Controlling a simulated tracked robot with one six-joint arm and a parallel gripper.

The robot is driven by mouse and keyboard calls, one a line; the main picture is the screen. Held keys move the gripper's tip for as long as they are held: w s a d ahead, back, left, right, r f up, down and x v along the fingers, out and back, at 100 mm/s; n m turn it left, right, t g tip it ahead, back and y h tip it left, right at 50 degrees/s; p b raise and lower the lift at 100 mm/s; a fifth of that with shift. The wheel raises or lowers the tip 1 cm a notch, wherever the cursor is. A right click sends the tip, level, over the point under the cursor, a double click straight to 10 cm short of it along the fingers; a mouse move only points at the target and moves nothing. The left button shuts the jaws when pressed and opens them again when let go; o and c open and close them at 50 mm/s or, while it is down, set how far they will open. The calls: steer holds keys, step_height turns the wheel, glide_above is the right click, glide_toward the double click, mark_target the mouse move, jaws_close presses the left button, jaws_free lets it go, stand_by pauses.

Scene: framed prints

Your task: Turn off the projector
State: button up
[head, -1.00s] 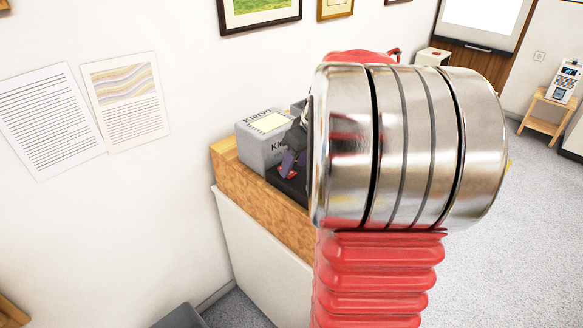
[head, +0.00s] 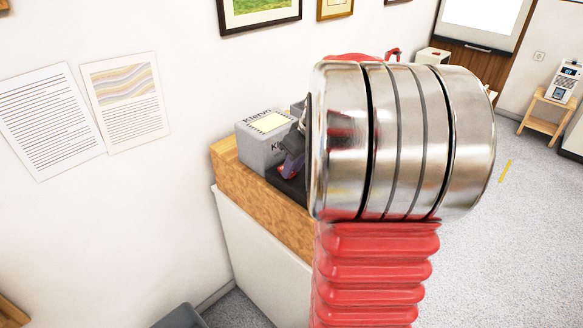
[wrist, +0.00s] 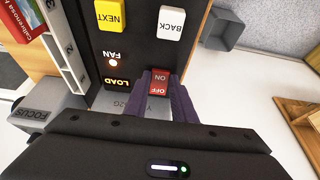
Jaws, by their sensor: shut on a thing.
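The projector's black control panel (wrist: 132,48) fills the upper middle of the wrist view. A red rocker switch (wrist: 159,82) marked ON and OFF sits at its lower right. My gripper (wrist: 164,85) has its dark purple fingers on either side of this switch, shut on it. I cannot tell which end of the switch is pressed in. The light by FAN (wrist: 113,62) looks lit. In the head view, a grey box marked Kiervo (head: 262,155) stands on the wooden-topped cabinet. My gripper (head: 291,165) shows beside it, partly hidden by my arm.
A grey FOCUS part (wrist: 38,112) lies at the left. A wall bounds the cabinet (head: 262,255) behind. Open floor (head: 480,250) lies to the right.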

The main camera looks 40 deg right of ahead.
steer(key=shift+c, duration=0.7)
steer(key=shift+w, duration=0.1)
steer(key=shift+w+g, duration=0.1)
steer(key=shift+g, duration=0.2)
steer(key=shift+w+r+g, duration=0.15)
steer(key=shift+w+g, duration=0.1)
steer(key=shift+g, duration=0.5)
steer(key=shift+w+r+g, duration=0.15)
steer(key=shift+w+g, duration=0.05)
steer(key=shift+g, duration=0.55)
steer(key=o, duration=1.1)
steer(key=shift+c, duration=0.2)
steer(key=shift+r, duration=0.1)
